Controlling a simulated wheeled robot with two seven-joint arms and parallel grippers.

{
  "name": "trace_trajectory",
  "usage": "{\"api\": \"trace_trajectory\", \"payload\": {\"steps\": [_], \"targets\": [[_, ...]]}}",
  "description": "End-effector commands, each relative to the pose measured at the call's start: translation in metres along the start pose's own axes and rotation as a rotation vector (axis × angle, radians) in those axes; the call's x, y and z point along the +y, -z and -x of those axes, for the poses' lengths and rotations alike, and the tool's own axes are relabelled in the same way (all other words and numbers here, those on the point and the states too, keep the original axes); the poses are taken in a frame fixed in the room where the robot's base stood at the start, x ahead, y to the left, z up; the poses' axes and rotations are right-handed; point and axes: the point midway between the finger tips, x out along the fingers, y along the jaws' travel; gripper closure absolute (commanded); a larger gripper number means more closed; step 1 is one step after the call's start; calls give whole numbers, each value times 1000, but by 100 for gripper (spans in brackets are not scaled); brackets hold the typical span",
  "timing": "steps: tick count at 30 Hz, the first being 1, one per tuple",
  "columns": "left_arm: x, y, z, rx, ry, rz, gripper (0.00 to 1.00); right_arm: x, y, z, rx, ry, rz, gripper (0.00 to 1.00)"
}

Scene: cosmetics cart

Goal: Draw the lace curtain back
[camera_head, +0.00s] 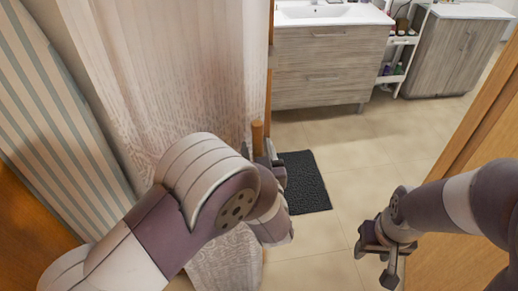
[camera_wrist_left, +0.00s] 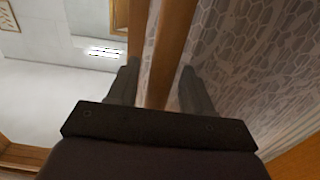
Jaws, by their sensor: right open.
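The white lace curtain (camera_head: 190,75) hangs at the left of the doorway in the head view. Its lower part (camera_head: 225,262) shows below my left arm. In the left wrist view its honeycomb-patterned lace (camera_wrist_left: 265,60) fills the right side. A wooden bar (camera_head: 257,134) stands at the curtain's right edge. My left gripper (camera_head: 265,158) is at this bar, partly hidden by my arm. In the left wrist view the bar (camera_wrist_left: 160,80) runs between the two spread fingers; whether they press on it is unclear. My right gripper (camera_head: 378,256) is open and empty, low at the right.
Beyond the doorway stand a wooden vanity with a sink (camera_head: 330,62), a narrow cart with bottles (camera_head: 398,55) and a grey cabinet (camera_head: 458,50). A dark mat (camera_head: 305,183) lies on the tiled floor. A wooden door frame (camera_head: 485,115) is at the right. The floor between is clear.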

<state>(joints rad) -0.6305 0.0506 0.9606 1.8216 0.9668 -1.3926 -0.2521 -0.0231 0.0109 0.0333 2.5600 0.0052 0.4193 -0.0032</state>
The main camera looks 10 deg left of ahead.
Motion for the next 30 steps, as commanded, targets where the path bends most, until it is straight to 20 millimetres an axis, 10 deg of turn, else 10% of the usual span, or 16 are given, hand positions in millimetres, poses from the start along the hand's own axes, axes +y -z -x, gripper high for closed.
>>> {"api": "trace_trajectory", "payload": {"steps": [10, 22, 30], "targets": [[1, -2, 8, -1, -2, 0, 50, 0, 0, -4, 0, 0, 0, 52], [1, -3, 103, 0, -7, 1, 50, 0, -3, -27, 0, 0, 0, 52], [0, 0, 129, 1, -1, -1, 50, 0, -4, -30, 0, 0, 0, 52]]}}
